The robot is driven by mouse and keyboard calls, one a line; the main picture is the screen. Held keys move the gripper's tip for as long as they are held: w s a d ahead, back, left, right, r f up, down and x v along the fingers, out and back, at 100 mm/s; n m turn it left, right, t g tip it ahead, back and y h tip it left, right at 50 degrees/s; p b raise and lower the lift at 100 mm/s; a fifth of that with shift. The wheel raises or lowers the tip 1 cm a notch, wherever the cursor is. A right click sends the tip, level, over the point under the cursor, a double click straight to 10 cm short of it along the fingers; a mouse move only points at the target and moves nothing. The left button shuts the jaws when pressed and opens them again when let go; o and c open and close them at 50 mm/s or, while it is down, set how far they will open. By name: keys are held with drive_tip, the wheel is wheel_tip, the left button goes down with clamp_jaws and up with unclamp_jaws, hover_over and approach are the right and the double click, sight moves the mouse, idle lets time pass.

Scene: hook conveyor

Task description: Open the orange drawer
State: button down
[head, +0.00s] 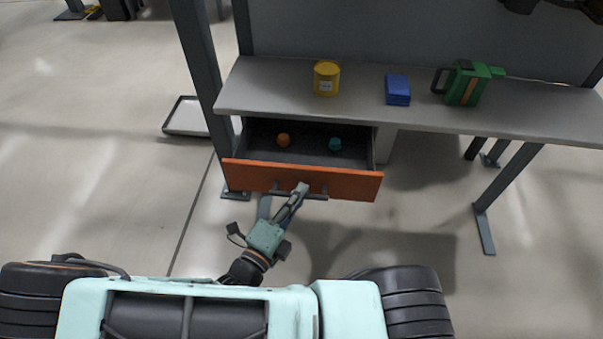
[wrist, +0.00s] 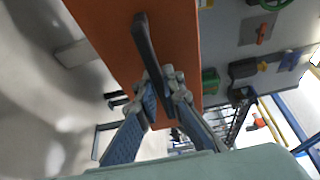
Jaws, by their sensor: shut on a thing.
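The orange drawer (head: 300,179) is pulled out from under the grey workbench, and its dark inside shows. A small orange object (head: 283,140) and a small teal object (head: 335,144) lie in it. Its dark bar handle (head: 314,197) runs along the front. In the wrist view, the orange front (wrist: 112,30) fills the upper middle, and the handle (wrist: 147,45) runs down between the fingertips of my gripper (wrist: 165,85). The fingers hide part of the handle.
On the workbench (head: 420,115) stand a yellow canister (head: 327,78), a blue block-like stack (head: 397,90) and a green can-like container (head: 466,85). A bench leg (head: 497,190) stands at the right. A pale tray (head: 186,117) lies on the floor left of the bench.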

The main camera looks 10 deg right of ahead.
drive_tip(key=shift+s+a, duration=0.3)
drive_tip(key=shift+s, duration=0.45)
drive_tip(key=c, duration=2)
unclamp_jaws()
drive_tip(key=shift+c, duration=0.2)
drive_tip(key=shift+s, duration=0.1)
drive_tip(key=v, duration=1.2)
